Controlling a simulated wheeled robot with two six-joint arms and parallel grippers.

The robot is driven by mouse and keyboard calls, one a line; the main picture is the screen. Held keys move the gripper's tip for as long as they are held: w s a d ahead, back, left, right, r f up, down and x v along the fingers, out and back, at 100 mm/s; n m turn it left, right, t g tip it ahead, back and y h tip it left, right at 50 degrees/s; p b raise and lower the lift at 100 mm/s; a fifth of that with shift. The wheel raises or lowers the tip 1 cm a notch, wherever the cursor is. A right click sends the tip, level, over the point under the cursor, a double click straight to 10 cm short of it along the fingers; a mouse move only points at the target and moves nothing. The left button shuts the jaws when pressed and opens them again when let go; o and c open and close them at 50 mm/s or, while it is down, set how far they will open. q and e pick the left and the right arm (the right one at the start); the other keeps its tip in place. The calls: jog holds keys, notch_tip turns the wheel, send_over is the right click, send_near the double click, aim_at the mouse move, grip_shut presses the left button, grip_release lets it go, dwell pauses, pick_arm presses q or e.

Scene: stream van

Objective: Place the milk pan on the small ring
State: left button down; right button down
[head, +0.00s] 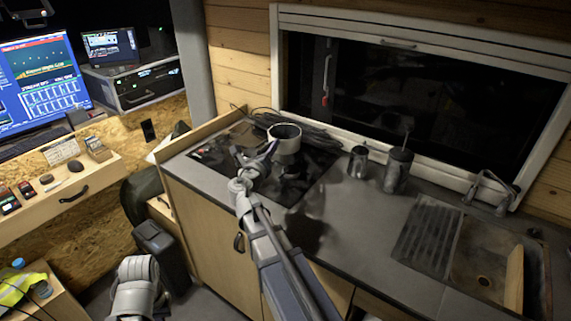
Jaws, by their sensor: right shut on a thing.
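The milk pan (287,144) is a small light-coloured pot with a dark inside, and it looks upright over the black hob (308,176). My right gripper (268,152) is shut on the pan at its near left side, where the handle is. I cannot tell whether the pan's base touches the hob. The small ring cannot be made out on the dark glass; the pan and my right arm cover part of it. My left gripper is not in view; only a part of my left arm shows at the bottom left.
Dark cables (318,136) lie behind the hob along the window. A metal mug (358,162) and a dark canister (397,170) stand to the right. Bare worktop (345,215) lies between.

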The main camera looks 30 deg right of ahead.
jog(key=shift+s+a+r+m+g+h+p, duration=0.15)
jog(key=shift+s+r+g+p, duration=0.1)
jog(key=shift+r, duration=0.2)
jog(key=shift+s+d+r+m+g+h+p, duration=0.1)
jog(key=shift+r+m+g+h+p, duration=0.1)
jog(key=shift+r, duration=0.2)
jog(key=shift+r+m+g+h+p, duration=0.25)
jog(key=shift+r+g+p, duration=0.1)
jog(key=shift+p, duration=0.15)
jog(key=shift+m+g+h, duration=0.4)
jog(key=shift+g, duration=0.2)
jog(key=f+b, duration=0.6)
jog(key=s+f+b, duration=0.1)
jog(key=f+b, duration=0.2)
jog(key=shift+a, duration=0.1)
jog(key=shift+f, duration=0.15)
jog(key=shift+f+b, duration=0.15)
jog(key=shift+b, duration=0.2)
jog(key=c, duration=0.7)
grip_release()
